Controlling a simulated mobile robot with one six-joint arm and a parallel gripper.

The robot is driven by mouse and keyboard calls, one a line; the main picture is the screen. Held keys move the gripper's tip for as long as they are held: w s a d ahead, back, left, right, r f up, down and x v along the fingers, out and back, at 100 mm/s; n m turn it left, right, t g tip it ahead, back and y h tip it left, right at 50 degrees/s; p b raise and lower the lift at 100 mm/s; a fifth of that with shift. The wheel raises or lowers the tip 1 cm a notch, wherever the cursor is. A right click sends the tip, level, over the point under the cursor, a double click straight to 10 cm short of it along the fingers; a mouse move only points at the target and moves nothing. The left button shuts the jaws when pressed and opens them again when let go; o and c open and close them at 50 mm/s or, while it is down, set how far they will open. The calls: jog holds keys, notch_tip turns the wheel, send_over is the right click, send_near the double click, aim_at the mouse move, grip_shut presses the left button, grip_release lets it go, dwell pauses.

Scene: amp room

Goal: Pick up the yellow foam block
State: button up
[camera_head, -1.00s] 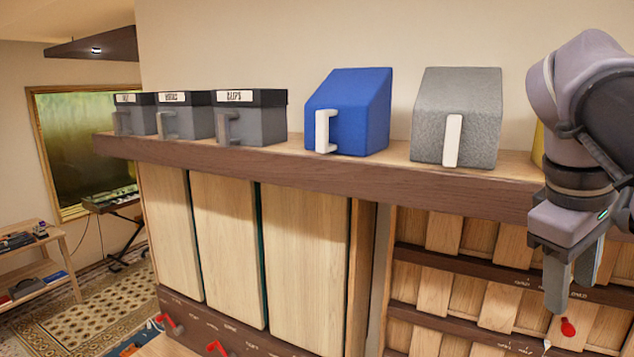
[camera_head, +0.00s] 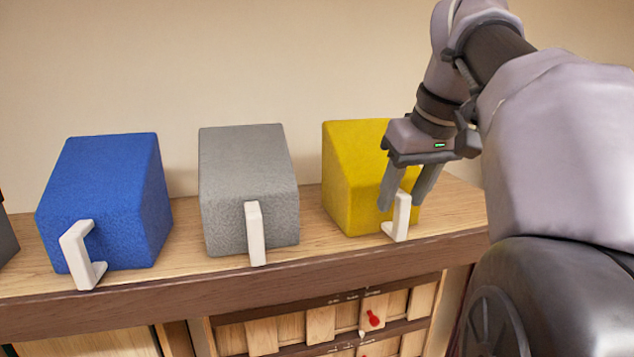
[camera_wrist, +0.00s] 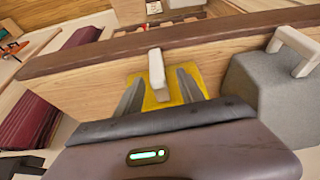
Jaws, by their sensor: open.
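The yellow foam block (camera_head: 350,180) stands on the wooden shelf at the right of the row, with a white handle (camera_head: 401,216) on its front. My gripper (camera_head: 404,204) is open, its fingers pointing down around the level of the handle and covering part of the block's right side. In the wrist view the block (camera_wrist: 160,100) shows between and beyond the two fingers (camera_wrist: 160,88), with the white handle (camera_wrist: 157,70) between their tips. I cannot tell whether a finger touches the handle or block.
A grey block (camera_head: 245,180) with a white handle stands left of the yellow one, and a blue block (camera_head: 110,195) further left. The shelf's dark front edge (camera_head: 250,286) runs below them. The wall is close behind. Slatted wooden panels with a red knob (camera_head: 373,318) lie below.

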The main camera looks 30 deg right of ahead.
aim_at(400, 220)
notch_tip(400, 220, down, 5)
jog(key=shift+b, duration=0.35)
jog(key=shift+w+d+f, duration=0.1)
jog(key=shift+w+f, duration=0.1)
jog(key=shift+w, duration=0.25)
jog(key=shift+s+d+r, duration=0.1)
jog(key=shift+s, duration=0.15)
jog(key=c, duration=0.8)
grip_shut()
